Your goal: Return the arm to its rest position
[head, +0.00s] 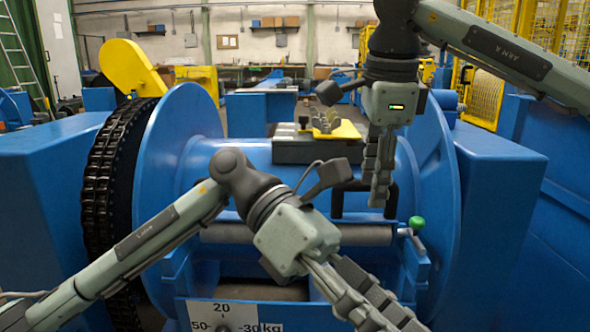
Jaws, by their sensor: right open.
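My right gripper (379,190) hangs down from the arm that comes in at the upper right. It is open, though seen nearly edge-on, with no object visible in it. Its fingertips show in front of the blue machine, above the green knob (417,222) and to its left. My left gripper (385,318) is at the bottom centre, its fingers pointing down and to the right. Its fingers lie close together in this view, and their ends are near the bottom edge. I cannot tell whether it is open. I see nothing held in it.
The blue machine (268,152) fills the middle, with a dark chain (108,180) around its left side. A small yellow-topped block (340,130) sits on it. A white scale plate (232,314) is at the front. Blue housings stand left and right. Yellow fencing (475,95) is behind.

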